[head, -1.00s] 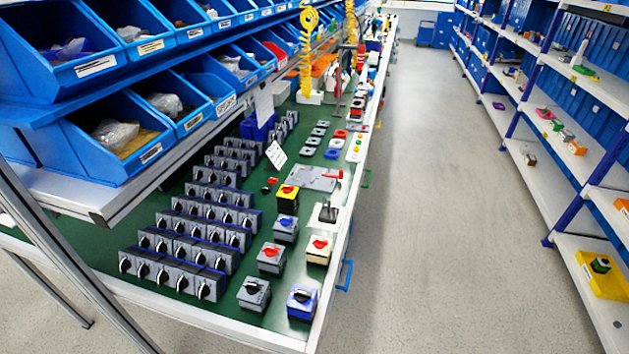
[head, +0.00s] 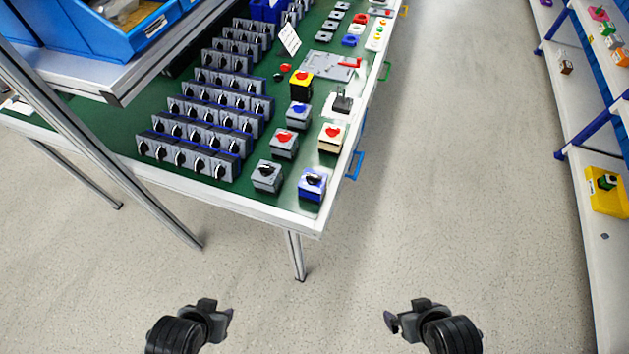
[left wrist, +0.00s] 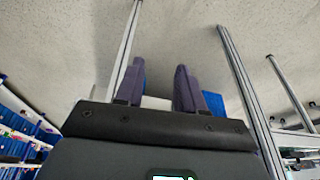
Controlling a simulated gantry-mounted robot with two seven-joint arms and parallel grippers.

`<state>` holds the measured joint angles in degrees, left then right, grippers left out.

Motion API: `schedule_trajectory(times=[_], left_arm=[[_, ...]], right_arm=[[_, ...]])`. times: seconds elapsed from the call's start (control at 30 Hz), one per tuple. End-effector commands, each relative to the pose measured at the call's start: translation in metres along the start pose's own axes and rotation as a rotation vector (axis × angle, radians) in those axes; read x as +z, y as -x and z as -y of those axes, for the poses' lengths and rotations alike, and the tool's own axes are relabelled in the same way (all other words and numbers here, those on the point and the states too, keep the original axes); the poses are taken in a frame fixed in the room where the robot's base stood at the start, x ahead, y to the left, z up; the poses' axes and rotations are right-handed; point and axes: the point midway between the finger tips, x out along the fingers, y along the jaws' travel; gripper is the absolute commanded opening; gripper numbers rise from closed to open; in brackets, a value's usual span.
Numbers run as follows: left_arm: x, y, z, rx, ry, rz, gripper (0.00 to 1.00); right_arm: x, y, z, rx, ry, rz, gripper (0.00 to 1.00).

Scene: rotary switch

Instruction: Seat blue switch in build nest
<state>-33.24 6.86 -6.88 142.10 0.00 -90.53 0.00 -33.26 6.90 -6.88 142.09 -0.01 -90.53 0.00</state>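A blue-bodied switch with a black knob (head: 312,184) stands upright at the table's near right corner. Another switch, grey with a blue knob (head: 299,114), stands farther back. A grey flat fixture (head: 326,66) with a red handle and a white plate with a black upright part (head: 342,106) lie near the right edge; I cannot tell which is the build nest. My left gripper (head: 219,311) is low over the floor, away from the table, its two fingers apart and empty in the left wrist view (left wrist: 157,88). My right gripper (head: 404,313) mirrors it, its fingers apparently apart and empty.
Rows of grey switches (head: 190,150) fill the table's left part. Red-knob switches (head: 284,143) and a yellow one (head: 301,84) stand close by. A shelf with blue bins (head: 125,25) overhangs the left side. Table legs (head: 296,255) stand in front. The floor between is clear.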

Motion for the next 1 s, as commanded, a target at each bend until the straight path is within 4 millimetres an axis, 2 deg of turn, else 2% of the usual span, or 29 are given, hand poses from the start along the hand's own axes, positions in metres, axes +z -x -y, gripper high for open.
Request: schedule_trajectory(times=[0.43,0.8,0.83,1.0], left_arm=[[0.0,0.0,0.0,0.0,0.0,0.0,0.38],[0.0,0.0,0.0,0.0,0.0,0.0,0.95],[0.0,0.0,0.0001,0.0,0.0,0.0,0.98],[0.0,0.0,0.0001,0.0,0.0,0.0,0.98]], right_arm=[[-0.0001,0.0001,0.0,0.0,0.0,0.0,1.0],[-0.0002,0.0001,0.0001,0.0,0.0,0.0,1.0],[-0.0002,0.0001,0.0001,0.0,0.0,0.0,1.0],[-0.0003,0.0001,0.0001,0.0,0.0,-0.001,1.0]])
